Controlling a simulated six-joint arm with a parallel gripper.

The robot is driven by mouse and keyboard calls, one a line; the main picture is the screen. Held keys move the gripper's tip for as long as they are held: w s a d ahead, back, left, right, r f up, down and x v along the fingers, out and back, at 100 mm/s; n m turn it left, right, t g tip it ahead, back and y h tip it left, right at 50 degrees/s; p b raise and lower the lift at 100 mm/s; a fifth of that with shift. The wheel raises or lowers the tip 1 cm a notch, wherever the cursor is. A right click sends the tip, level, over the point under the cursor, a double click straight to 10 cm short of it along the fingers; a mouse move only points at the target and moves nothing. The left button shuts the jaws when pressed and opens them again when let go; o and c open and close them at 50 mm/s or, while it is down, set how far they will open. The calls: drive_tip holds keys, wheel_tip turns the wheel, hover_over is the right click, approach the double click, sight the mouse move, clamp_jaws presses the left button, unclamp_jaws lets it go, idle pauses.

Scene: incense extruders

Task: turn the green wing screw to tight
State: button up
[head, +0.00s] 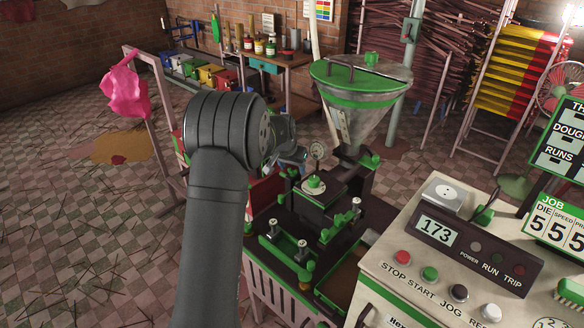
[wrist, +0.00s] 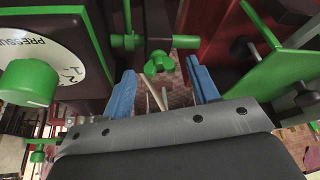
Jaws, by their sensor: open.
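In the wrist view a green wing screw (wrist: 158,62) sits at the top centre, its wings spread sideways on a dark mount. My gripper (wrist: 160,68) is open, with one blue finger to the left of the screw and one to the right. Gaps show between each finger and the wings, and nothing is held. I cannot tell how far the screw lies beyond the fingertips. In the head view my gripper (head: 291,152) is beside the extruder, partly hidden behind my arm. Several green knobs show there, and I cannot tell which is this screw.
A pressure dial (wrist: 45,50) and a green knob (wrist: 28,82) are close on the left in the wrist view. In the head view, a hopper (head: 362,95) and control console (head: 440,270) stand right of my arm.

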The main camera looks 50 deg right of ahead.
drive_tip(key=shift+f, duration=0.2)
drive_tip(key=c, duration=1)
drive_tip(key=shift+w+m+g, duration=0.15)
drive_tip(key=shift+m+g, duration=0.65)
drive_tip(key=shift+m, duration=1.3)
drive_tip(key=o, duration=1)
drive_tip(key=shift+r, duration=0.1)
drive_tip(key=v, duration=1.7)
